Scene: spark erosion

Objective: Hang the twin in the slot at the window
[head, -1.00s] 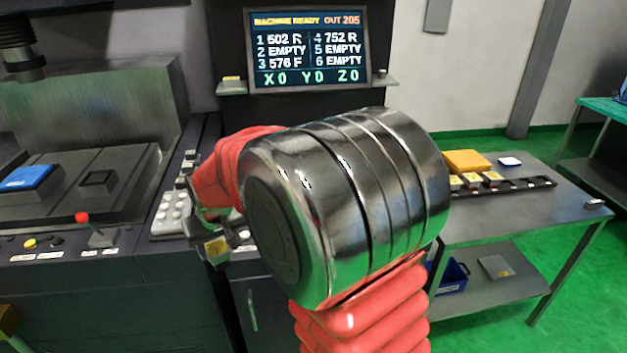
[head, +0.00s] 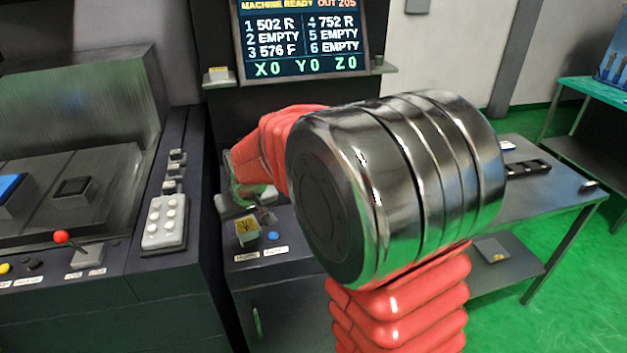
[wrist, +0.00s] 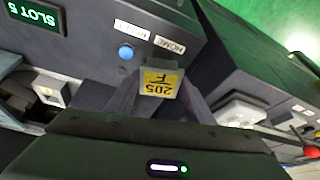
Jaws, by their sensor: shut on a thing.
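My gripper (wrist: 158,92) is shut on a small block with a yellow label (wrist: 163,82) that reads 205 F, upside down in the wrist view. The yellow label (head: 247,229) also shows in the head view, low in front of the dark cabinet. A green display (wrist: 35,14) at the top left of the wrist view reads SLOT 5. A pale block with a square top (wrist: 50,90) sits left of the gripper. I cannot tell whether it is in a slot. The window itself is not clear in these views.
The screen (head: 303,40) lists 2, 5 and 6 as EMPTY and reads OUT 205. A blue button (wrist: 126,52) is close to the held block. The machine bed (head: 75,200) stands left; a steel table (head: 560,195) with a black rack stands right. My arm hides the middle.

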